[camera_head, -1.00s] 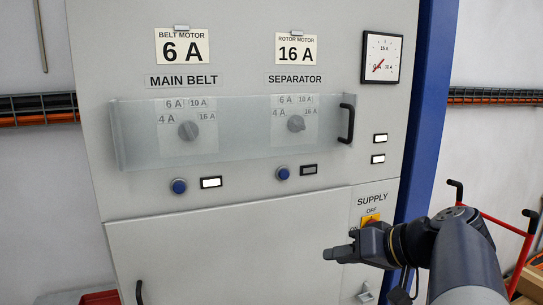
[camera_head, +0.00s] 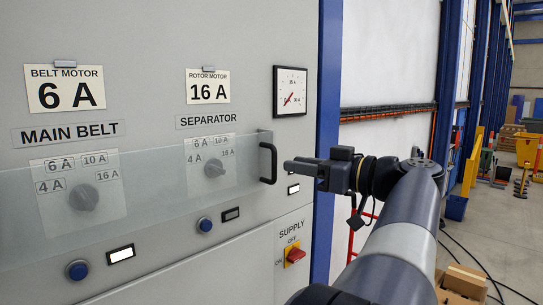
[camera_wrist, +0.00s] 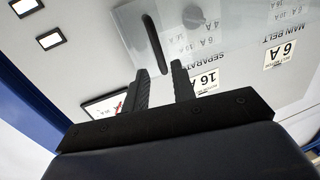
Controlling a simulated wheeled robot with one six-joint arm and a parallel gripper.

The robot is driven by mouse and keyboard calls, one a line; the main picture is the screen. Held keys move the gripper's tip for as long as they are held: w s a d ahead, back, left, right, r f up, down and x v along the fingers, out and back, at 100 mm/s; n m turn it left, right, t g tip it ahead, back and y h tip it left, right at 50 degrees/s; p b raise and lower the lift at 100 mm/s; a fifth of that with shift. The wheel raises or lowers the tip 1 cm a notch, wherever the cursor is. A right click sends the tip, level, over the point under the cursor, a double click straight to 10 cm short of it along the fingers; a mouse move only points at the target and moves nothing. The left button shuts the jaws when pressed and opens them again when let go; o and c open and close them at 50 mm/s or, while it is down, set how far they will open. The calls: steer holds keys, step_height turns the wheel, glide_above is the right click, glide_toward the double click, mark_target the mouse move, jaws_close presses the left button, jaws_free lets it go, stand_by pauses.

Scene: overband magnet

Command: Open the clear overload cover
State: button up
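The clear overload cover (camera_head: 150,188) is shut across the cabinet front, over the two grey dials. Its black bar handle (camera_head: 268,163) stands upright at the cover's right end. My gripper (camera_head: 288,166) is level with the handle, just right of it, fingers pointing left. In the wrist view, which is upside down, the two black fingers (camera_wrist: 160,70) are apart with nothing held. The handle (camera_wrist: 153,43) shows just beyond the fingertips, its near end in line with the gap. I cannot tell whether they touch.
The main belt dial (camera_head: 84,197) and separator dial (camera_head: 214,168) sit behind the cover. Blue push buttons (camera_head: 78,270) and a red supply switch (camera_head: 295,254) lie below. A gauge (camera_head: 290,91) is above right. Cardboard boxes (camera_head: 463,281) stand on the floor at right.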

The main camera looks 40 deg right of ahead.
mark_target(274, 182)
steer(key=shift+p+x, duration=1.05)
steer(key=shift+x, duration=2.25)
steer(key=shift+f, duration=0.1)
jaws_close()
